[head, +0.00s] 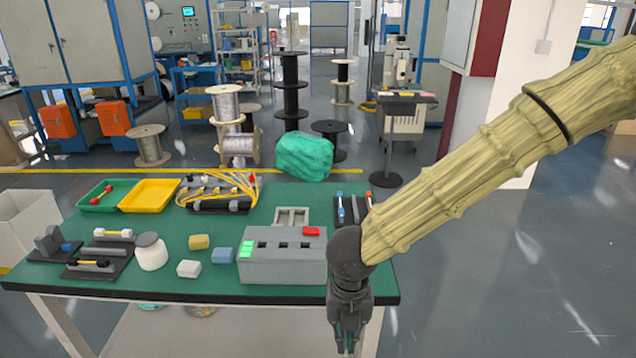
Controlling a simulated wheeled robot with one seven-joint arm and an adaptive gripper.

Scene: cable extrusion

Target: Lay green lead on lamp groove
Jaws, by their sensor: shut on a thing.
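My gripper (347,338) points down at the front right edge of the green-topped table. Its fingers are shut on a small dark green piece, which looks like the green lead; the fingers hide most of it. A grey box (285,268) with a green button, a red button and several dark slots stands on the table, left of my gripper. Dark fixtures with grey grooved blocks (108,250) stand at the left of the table, holding pieces with white and yellow parts. I cannot tell which groove is the lamp groove.
The green table (205,285) also carries a green tray (97,203), a yellow tray (150,195), a rack with yellow cables (222,190), a white jar (151,255) and small coloured blocks. A dark rack (352,210) stands close behind my arm. The table's front strip is clear.

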